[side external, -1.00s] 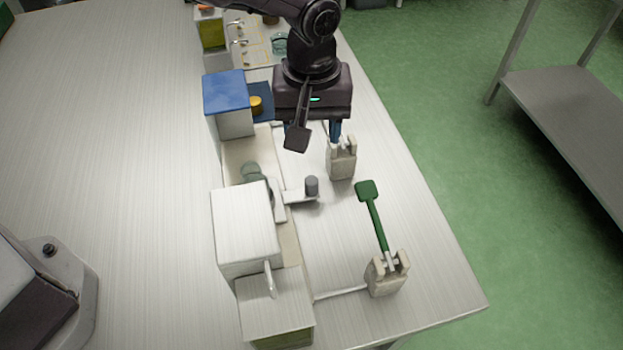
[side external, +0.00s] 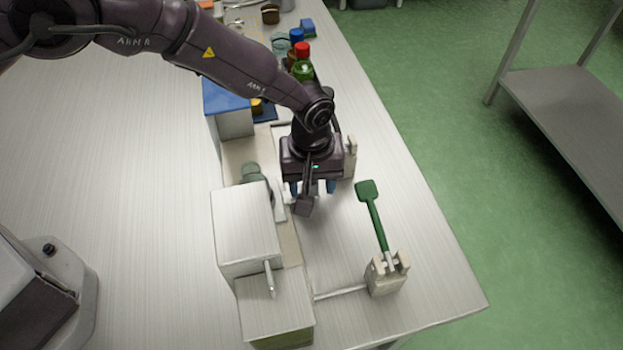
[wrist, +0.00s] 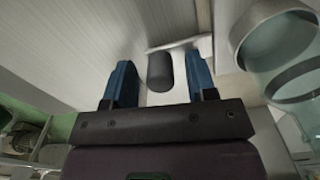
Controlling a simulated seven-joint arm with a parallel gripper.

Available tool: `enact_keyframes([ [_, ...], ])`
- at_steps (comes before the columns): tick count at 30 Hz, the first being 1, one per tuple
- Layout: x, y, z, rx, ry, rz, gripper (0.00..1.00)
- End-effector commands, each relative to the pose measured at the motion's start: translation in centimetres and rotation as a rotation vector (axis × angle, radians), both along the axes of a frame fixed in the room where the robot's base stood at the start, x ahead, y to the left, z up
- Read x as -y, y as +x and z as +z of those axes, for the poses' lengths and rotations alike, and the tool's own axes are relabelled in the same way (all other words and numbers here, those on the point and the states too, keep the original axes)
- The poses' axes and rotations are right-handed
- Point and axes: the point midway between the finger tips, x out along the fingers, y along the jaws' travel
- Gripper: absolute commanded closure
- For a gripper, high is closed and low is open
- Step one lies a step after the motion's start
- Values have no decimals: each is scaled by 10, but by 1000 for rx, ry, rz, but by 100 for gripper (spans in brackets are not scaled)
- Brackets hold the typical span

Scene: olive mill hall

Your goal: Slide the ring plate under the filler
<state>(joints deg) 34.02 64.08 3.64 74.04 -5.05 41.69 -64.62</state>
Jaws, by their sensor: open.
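A dark grey upright knob (wrist: 160,68) stands between my fingertips in the wrist view, with a gap on each side. It rises from a pale flat arm (wrist: 180,44), which appears to belong to the ring plate. Part of the plate (side external: 280,208) shows beside the pale boxy machine, probably the filler (side external: 243,228). My gripper (side external: 312,189), with blue fingers, is open around the knob, pointing down. It hides the knob in the side view. A clear glass jar (wrist: 268,42) with a ring is at right in the wrist view; the plate's ring is hard to make out.
A green paddle (side external: 374,215) rests in a beige holder (side external: 386,275) to the right. Another beige holder (side external: 350,158) stands just behind my gripper. A blue-topped box (side external: 230,110) and bottles (side external: 302,62) are farther back. The table's right edge is clear.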

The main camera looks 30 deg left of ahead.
Motion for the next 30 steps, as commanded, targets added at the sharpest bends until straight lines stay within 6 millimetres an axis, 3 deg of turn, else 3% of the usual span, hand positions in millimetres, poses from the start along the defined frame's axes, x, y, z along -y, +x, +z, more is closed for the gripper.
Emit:
enact_keyframes([
  [8, 0, 0, -1, 0, 0, 0, 51],
  [12, 0, 0, -1, 0, 0, 0, 83],
  [15, 0, 0, -1, 0, 0, 0, 100],
  [20, 3, -2, -1, 0, 0, -2, 100],
  [30, 30, -31, -1, -1, 0, -2, 100],
])
